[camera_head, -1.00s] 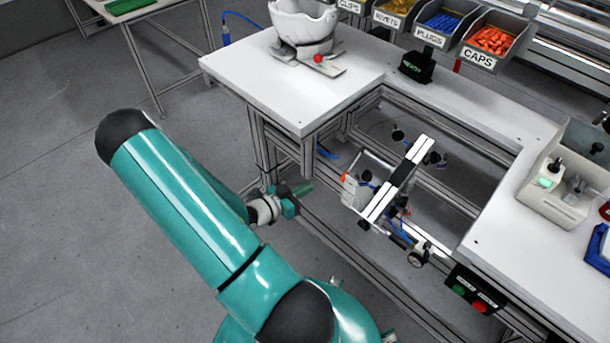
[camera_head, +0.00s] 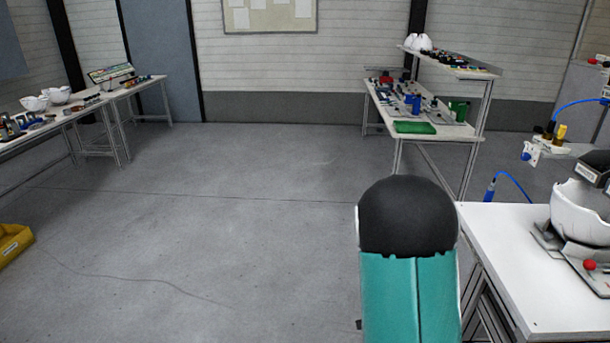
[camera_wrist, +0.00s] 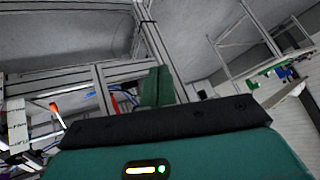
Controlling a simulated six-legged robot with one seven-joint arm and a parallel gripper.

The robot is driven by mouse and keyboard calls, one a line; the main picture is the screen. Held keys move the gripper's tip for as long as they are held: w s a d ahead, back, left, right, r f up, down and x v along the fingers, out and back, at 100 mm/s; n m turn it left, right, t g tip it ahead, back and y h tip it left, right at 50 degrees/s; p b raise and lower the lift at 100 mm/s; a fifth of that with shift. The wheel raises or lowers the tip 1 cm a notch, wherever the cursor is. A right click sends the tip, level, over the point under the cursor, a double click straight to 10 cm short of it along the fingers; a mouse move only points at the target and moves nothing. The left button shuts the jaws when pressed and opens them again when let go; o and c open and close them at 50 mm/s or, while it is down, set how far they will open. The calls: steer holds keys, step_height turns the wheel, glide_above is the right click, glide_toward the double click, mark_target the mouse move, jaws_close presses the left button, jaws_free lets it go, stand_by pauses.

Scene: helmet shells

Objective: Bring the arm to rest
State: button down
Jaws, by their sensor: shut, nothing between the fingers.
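My gripper (camera_wrist: 158,84) shows in the wrist view, its green fingers together and holding nothing. The fingers are in front of grey metal framing. In the head view my teal arm (camera_head: 408,290) rises at the bottom right of centre with its black joint cap on top. My gripper is out of sight in that view.
A white bench (camera_head: 500,245) stands close on the right with a white helmet shell (camera_head: 578,215) in a holder. A farther bench holds a green mat (camera_head: 414,127). A yellow bin (camera_head: 12,242) lies at the left. The floor (camera_head: 210,220) between is clear.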

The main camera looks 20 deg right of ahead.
steer(key=w+a+r+n+t+y, duration=0.2)
steer(key=a+r+n+y, duration=0.2)
steer(key=a+r, duration=0.55)
steer(key=w+a+r+n+t+y, duration=0.2)
steer(key=w+a+r+n+y, duration=0.15)
steer(key=a+r, duration=0.55)
steer(key=s+a+r+n+g, duration=0.1)
steer(key=s+a+r+n, duration=0.4)
steer(key=s, duration=0.4)
steer(key=s+a+r+n, duration=0.4)
steer(key=s+a+r, duration=0.1)
steer(key=s, duration=0.4)
steer(key=shift+s+a+n+g, duration=0.2)
steer(key=shift+s+n+g, duration=0.05)
steer(key=shift+n+g, duration=0.15)
steer(key=shift+d, duration=0.1)
